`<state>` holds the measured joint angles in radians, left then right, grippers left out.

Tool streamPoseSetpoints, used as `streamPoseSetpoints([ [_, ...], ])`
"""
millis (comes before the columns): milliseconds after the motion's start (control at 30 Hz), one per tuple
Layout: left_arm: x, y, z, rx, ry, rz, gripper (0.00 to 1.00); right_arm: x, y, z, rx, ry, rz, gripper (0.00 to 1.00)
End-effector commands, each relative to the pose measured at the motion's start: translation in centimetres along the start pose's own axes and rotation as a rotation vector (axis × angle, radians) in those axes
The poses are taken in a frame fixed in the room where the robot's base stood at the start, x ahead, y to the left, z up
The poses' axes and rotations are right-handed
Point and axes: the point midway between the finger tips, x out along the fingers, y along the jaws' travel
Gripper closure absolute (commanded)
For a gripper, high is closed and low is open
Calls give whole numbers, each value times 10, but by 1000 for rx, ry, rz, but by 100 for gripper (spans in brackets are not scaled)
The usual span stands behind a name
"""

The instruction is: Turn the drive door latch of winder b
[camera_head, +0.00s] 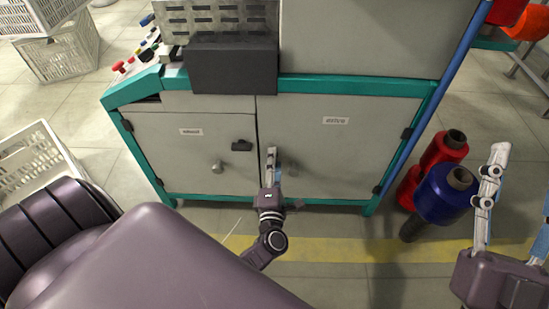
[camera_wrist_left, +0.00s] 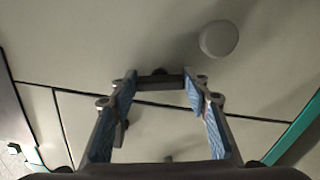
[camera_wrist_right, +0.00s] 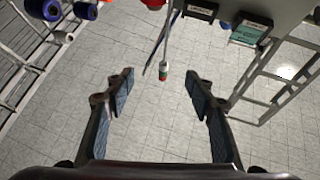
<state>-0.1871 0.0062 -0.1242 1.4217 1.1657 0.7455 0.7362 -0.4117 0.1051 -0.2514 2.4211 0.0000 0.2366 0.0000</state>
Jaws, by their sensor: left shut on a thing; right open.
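The winder cabinet has a pale left door (camera_head: 185,150) and a pale right door (camera_head: 335,150). The right door bears a small label (camera_head: 335,121), which looks like "drive". My left gripper (camera_head: 271,158) is at the right door's edge beside the seam. In the left wrist view its fingers (camera_wrist_left: 160,82) close on the ends of a short dark bar, the door latch (camera_wrist_left: 160,80). A round knob (camera_wrist_left: 219,39) shows beyond it. A dark latch (camera_head: 241,145) and a round knob (camera_head: 217,167) are on the left door. My right gripper (camera_wrist_right: 160,82) is open and empty, far right of the cabinet.
Red spools (camera_head: 444,148) and a blue spool (camera_head: 445,193) stand on the floor between the cabinet and my right gripper. White crates (camera_head: 28,160) are at the left. A dark box (camera_head: 233,65) is on the cabinet front. A yellow floor stripe (camera_head: 340,248) runs before it.

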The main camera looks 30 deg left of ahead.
Motion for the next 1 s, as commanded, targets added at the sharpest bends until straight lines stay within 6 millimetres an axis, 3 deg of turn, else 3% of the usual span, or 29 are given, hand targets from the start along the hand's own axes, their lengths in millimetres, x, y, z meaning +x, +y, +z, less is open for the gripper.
streamPoseSetpoints([
  [200,0,1,2,119,-1,-2,81,-6,6,52,-11,-255,11,50],
  [400,0,0,1,195,-1,-2,81,-18,11,84,-16,-411,19,50],
  [633,0,-1,1,239,-2,-2,81,-28,13,101,-18,-496,24,50],
  [1000,0,-2,1,247,-3,-2,81,-30,13,104,-19,-510,25,50],
])
